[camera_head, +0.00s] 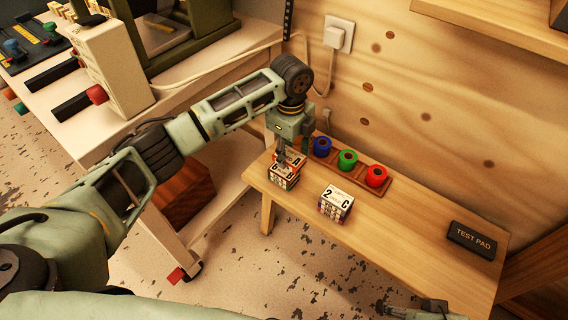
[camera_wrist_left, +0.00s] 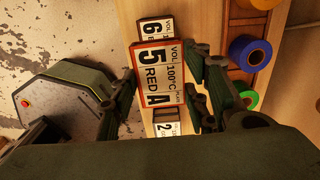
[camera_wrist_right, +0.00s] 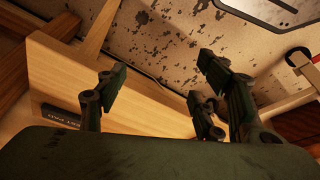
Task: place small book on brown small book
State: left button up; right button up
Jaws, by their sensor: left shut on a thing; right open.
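My left gripper (camera_head: 290,150) is shut on a small book with a red-orange border (camera_wrist_left: 159,72), marked "5 RED A" in the left wrist view. The held book shows in the head view (camera_head: 293,157) just over and behind a small book marked 6 (camera_head: 283,178), at the bench's left end. The book marked 6 (camera_wrist_left: 152,28) has a brownish edge and is partly covered by the held one. I cannot tell whether the two touch. A book marked "2 C" (camera_head: 336,201) sits apart to the right. My right gripper (camera_wrist_right: 158,85) is open and empty.
A wooden tray (camera_head: 324,164) with blue (camera_head: 322,147), green (camera_head: 347,160) and red (camera_head: 376,176) rolls lies behind the books along the wall. A black test pad (camera_head: 472,240) lies at the bench's right end. The bench (camera_head: 410,232) is clear between the books and pad.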

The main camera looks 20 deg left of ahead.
pick_arm(q)
jog(key=shift+w+a+f, duration=0.3)
jog(key=shift+a+f, duration=0.25)
jog(key=shift+a, duration=0.3)
jog(key=shift+f, duration=0.4)
notch_tip(320, 180, down, 3)
jog(key=shift+f+b, duration=0.1)
jog(key=shift+b, duration=0.7)
pick_arm(e)
jog(key=w+t, duration=0.1)
jog(key=w+a, duration=0.1)
jog(key=w, duration=0.1)
jog(key=w+t, duration=0.1)
jog(key=w, duration=0.1)
jog(key=shift+w+a+r+t+y, duration=0.15)
jog(key=shift+a+r+t+y, duration=0.05)
jog(key=shift+a+t+y, duration=0.1)
pick_arm(q)
jog(key=shift+f, duration=0.1)
pick_arm(e)
jog(key=shift+d, duration=0.1)
pick_arm(q)
jog(key=o, duration=1.2)
pick_arm(e)
jog(key=shift+s+f, duration=0.1)
jog(key=shift+s, duration=0.1)
